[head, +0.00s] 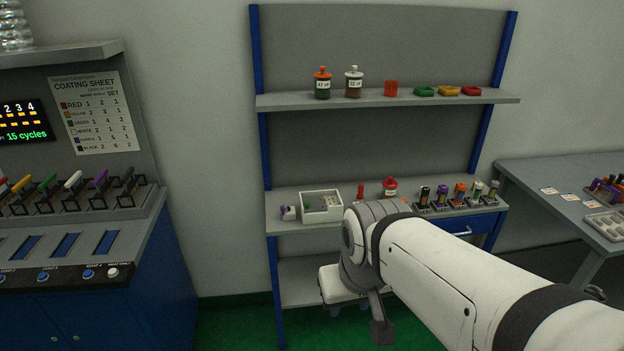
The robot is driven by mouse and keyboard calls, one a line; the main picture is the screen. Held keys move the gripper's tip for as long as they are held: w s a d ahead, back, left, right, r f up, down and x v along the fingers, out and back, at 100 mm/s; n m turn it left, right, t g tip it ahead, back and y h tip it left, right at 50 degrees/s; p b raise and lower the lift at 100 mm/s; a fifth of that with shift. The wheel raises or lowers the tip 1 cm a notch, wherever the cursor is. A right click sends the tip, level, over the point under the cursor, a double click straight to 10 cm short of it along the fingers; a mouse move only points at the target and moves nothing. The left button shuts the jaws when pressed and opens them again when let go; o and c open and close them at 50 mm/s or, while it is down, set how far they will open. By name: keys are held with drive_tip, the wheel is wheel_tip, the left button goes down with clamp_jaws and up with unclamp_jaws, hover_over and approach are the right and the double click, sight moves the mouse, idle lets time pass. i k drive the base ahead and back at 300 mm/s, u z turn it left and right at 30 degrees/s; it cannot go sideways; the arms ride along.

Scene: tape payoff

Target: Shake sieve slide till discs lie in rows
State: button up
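A shallow pale tray-like box (322,206), which looks like the sieve slide, sits on the blue-framed bench at its left end. A small green spot shows inside it; whether discs lie there, or in rows, is too small to tell. A small white and purple piece (289,212) is at its left side. My white arm reaches in from the lower right, its wrist bent in front of the bench. My gripper (379,330) shows only as a dark part below the wrist, lower than the box and apart from it. Its fingers cannot be made out.
A red cylinder (361,192), a red-lidded jar (390,187) and several coloured holders stand right of the box. Jars (322,84) and small coloured dishes (446,91) are on the upper shelf. A coating console (75,255) stands left, a grey table (560,207) right. Green floor lies between.

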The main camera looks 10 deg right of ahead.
sight(314, 200)
drive_tip(key=z, duration=0.05)
drive_tip(key=i, duration=1)
drive_tip(key=z, duration=0.1)
